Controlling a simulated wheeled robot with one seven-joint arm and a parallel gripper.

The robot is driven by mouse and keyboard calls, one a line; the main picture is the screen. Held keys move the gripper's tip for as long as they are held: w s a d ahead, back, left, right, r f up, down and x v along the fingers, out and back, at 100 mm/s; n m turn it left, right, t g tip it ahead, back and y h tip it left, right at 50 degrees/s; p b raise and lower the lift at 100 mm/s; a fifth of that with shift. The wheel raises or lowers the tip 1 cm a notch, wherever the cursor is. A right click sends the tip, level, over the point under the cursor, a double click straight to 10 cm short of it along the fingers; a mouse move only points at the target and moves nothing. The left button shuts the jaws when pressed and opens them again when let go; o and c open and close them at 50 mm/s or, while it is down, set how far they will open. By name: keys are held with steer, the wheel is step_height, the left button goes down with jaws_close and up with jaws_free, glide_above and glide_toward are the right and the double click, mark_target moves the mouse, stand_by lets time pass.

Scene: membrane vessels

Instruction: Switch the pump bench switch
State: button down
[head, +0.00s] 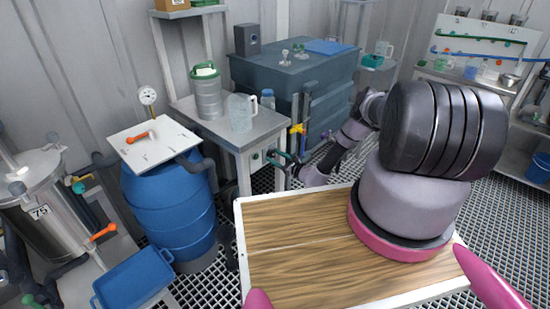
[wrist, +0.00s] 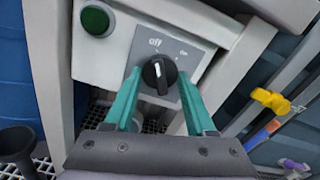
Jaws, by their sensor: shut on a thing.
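The pump bench switch is a black rotary knob (wrist: 160,74) with a white pointer line, on a grey plate marked "off" and "on" in the wrist view. The pointer lies nearly upright, toward the "off" mark. My gripper (wrist: 160,79) has its two green fingers on either side of the knob, shut on it. In the head view, my gripper (head: 277,160) reaches to the front of the pump bench (head: 252,134), below its top. The knob cannot be made out there.
A green round button (wrist: 95,20) sits left of the knob. A yellow valve handle (wrist: 270,100) is on the right; it also shows in the head view (head: 297,129). A blue barrel (head: 170,205) stands left of the bench. A jug (head: 241,112) stands on the bench.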

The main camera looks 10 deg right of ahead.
steer(key=shift+s+f, duration=0.1)
steer(key=shift+c, duration=1.1)
jaws_free()
steer(key=shift+d, duration=0.1)
steer(key=v, duration=1)
steer(key=shift+s+d, duration=0.2)
steer(key=shift+s, duration=0.1)
